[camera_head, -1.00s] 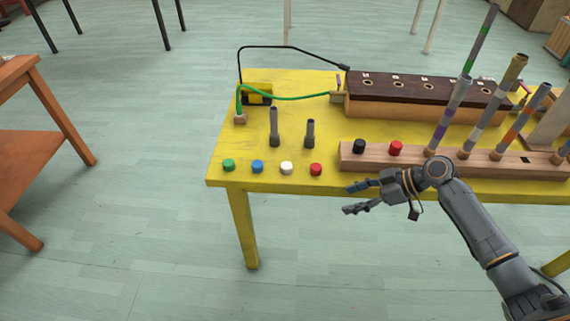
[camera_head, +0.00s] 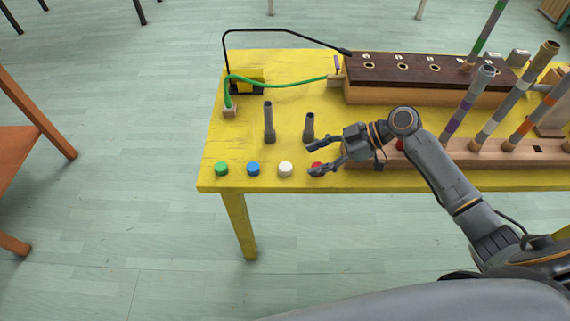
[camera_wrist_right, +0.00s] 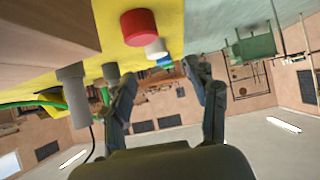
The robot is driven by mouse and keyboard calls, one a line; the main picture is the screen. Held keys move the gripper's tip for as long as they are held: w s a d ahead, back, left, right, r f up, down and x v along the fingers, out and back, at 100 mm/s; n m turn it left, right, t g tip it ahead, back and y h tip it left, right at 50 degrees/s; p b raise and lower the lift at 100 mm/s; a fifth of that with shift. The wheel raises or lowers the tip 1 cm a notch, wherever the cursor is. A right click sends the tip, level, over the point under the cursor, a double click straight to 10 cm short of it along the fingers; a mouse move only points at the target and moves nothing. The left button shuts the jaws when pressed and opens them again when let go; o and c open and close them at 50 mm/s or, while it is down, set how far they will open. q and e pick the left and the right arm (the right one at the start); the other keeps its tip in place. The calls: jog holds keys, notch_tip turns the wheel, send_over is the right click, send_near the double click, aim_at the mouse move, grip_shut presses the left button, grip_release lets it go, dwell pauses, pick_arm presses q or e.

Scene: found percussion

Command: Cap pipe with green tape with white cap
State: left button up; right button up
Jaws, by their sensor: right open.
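The white cap (camera_head: 286,169) stands on the yellow table near its front edge, in a row with other caps. It also shows in the right wrist view (camera_wrist_right: 156,48), behind the red cap. The pipe with green tape (camera_head: 484,37) stands upright, slightly tilted, in the dark-topped wooden box at the back right; its upper end runs out of the head view. My right gripper (camera_head: 312,160) is open and empty, just right of the white cap, with its lower finger over the red cap. Its two fingers show apart in the right wrist view (camera_wrist_right: 163,72). My left gripper is out of view.
Green (camera_head: 221,169), blue (camera_head: 253,169) and red (camera_wrist_right: 138,27) caps share the row. Two short grey pipes (camera_head: 269,122) (camera_head: 309,128) stand behind it. The wooden rack (camera_head: 520,160) holds taped pipes at right. A green hose (camera_head: 290,84) crosses the table's back.

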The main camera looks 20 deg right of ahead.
aim_at(286, 166)
jog(key=shift+w+a+f, duration=0.2)
jog(key=shift+a+f, duration=0.2)
jog(key=shift+a, duration=0.15)
jog(key=shift+w+a+f, duration=0.15)
jog(key=shift+a+f, duration=0.1)
jog(key=shift+w+a+f, duration=0.1)
jog(key=shift+a, duration=0.1)
jog(key=p+x, duration=0.1)
jog(key=x, duration=0.3)
jog(key=shift+w+a+r+p, duration=0.2)
jog(key=shift+w+a+p, duration=0.05)
jog(key=shift+a+p, duration=0.1)
jog(key=shift+a+f, duration=0.15)
jog(key=shift+f, duration=0.05)
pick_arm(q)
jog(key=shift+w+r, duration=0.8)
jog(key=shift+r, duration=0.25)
pick_arm(e)
jog(key=shift+f, duration=0.1)
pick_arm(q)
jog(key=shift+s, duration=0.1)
pick_arm(e)
jog(key=shift+c, duration=0.3)
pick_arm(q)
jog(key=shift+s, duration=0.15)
pick_arm(e)
jog(key=c, duration=0.8)
